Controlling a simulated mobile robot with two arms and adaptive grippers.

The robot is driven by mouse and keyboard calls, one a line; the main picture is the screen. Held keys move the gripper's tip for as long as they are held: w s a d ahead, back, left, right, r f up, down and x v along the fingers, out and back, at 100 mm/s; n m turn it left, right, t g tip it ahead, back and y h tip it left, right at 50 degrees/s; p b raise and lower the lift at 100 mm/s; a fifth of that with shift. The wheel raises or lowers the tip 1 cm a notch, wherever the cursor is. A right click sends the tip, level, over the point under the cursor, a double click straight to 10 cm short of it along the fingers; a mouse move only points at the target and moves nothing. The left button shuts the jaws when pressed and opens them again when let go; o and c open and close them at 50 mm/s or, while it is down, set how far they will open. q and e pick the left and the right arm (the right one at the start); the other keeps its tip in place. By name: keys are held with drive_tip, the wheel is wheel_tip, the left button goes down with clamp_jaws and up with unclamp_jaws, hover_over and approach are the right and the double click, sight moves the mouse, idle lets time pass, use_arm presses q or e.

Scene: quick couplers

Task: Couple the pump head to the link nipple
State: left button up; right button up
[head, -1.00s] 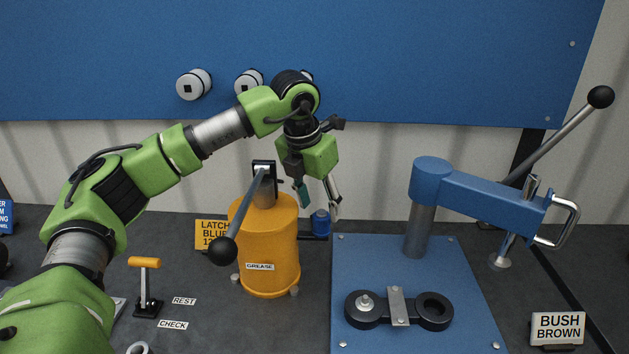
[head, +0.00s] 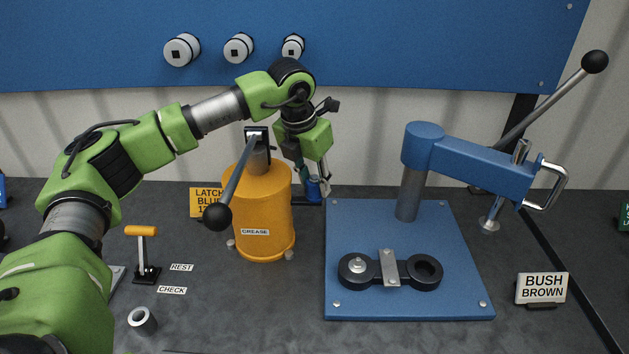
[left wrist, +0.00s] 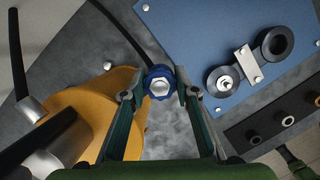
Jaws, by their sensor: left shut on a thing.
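The pump head (head: 313,189) is a small blue coupler beside the orange grease pump (head: 265,215), on a dark base. In the left wrist view the pump head (left wrist: 160,81) shows a blue ribbed collar with a silver centre. My left gripper (head: 318,184) points down and is shut on the pump head, with one finger on each side of it. The link nipple (head: 357,266) is a silver fitting on the left end of the black link (head: 405,272). The nipple also shows in the left wrist view (left wrist: 226,83).
The link lies clamped on the blue plate (head: 460,300). A blue press arm (head: 470,160) with a long lever stands over the plate's back. The pump's black-knobbed lever (head: 232,185) leans left. A grey ring (head: 142,320) lies in front. The plate's front left is clear.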

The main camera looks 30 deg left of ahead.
sight(317, 178)
use_arm(q)
drive_tip(key=shift+r, duration=0.15)
drive_tip(key=shift+c, duration=0.4)
drive_tip(key=shift+r+p, duration=0.3)
drive_tip(key=shift+r, duration=0.05)
drive_tip(key=shift+r+p, duration=0.3)
drive_tip(key=shift+r, duration=0.2)
drive_tip(key=shift+r+p, duration=0.35)
drive_tip(key=shift+r, duration=0.25)
drive_tip(key=shift+r, duration=0.15)
drive_tip(key=shift+r+p, duration=1.25)
drive_tip(key=shift+r, duration=0.65)
drive_tip(key=shift+f, duration=0.1)
